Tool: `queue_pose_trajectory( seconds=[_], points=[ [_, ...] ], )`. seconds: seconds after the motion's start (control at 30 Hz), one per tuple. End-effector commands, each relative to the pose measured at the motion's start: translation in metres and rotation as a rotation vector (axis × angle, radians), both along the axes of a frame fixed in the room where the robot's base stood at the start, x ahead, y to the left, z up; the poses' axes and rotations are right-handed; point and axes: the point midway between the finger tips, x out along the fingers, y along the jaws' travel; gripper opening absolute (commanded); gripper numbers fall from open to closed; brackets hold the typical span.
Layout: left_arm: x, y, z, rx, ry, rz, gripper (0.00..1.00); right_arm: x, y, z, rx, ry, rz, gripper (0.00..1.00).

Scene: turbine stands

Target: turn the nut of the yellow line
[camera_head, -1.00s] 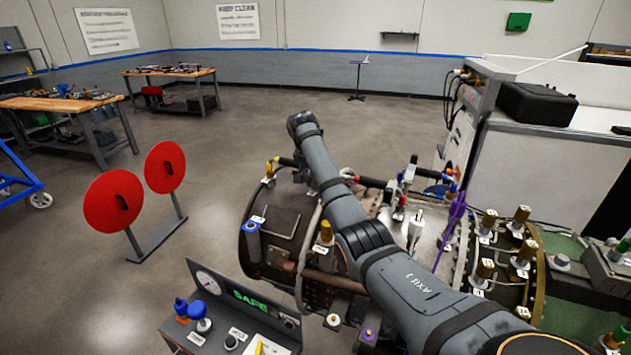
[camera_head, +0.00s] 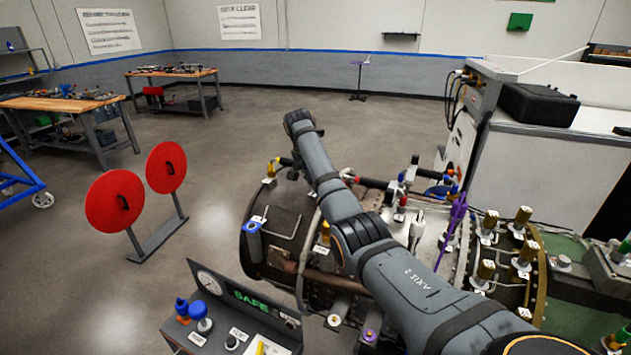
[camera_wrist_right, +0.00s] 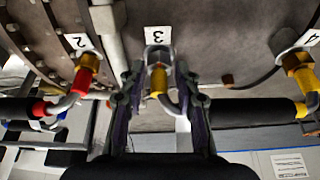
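In the right wrist view, my right gripper (camera_wrist_right: 158,80) has its two dark fingers on either side of a brass-yellow nut (camera_wrist_right: 157,82) under the label 3. The fingers look spread, with narrow gaps beside the nut; contact is not clear. A bent metal tube (camera_wrist_right: 177,106) runs off beside the right finger. At label 4, to the right, a yellow nut (camera_wrist_right: 303,76) stands by a black hose with a yellow collar (camera_wrist_right: 301,109). In the head view, my right arm crosses the turbine and its gripper is not clearly visible. My left gripper is not in view.
At label 2, a brass nut (camera_wrist_right: 88,63) joins a line with a red collar (camera_wrist_right: 40,110). In the head view, the turbine (camera_head: 290,222) stands behind a grey panel (camera_head: 230,318) reading SAFE. Two red discs (camera_head: 115,200) stand left, with open floor around.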

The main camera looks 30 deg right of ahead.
Motion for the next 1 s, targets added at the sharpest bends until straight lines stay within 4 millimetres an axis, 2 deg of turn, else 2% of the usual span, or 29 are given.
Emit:
queue_pose_trajectory(
  seconds=[0.1,0.47,0.57,1.0],
  points=[
    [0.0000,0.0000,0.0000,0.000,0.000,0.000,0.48,-0.0002,0.0006,-0.0012,0.001,0.002,0.001,0.48],
    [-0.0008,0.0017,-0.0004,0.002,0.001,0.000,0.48,-0.0021,0.0001,-0.0051,0.001,0.010,0.048,0.48],
    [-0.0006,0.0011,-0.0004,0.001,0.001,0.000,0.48,-0.0035,-0.0010,-0.0057,0.000,0.009,0.165,0.48],
    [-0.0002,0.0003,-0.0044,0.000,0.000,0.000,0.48,-0.0072,-0.0087,-0.0060,-0.001,0.010,1.007,0.48]
  ],
)
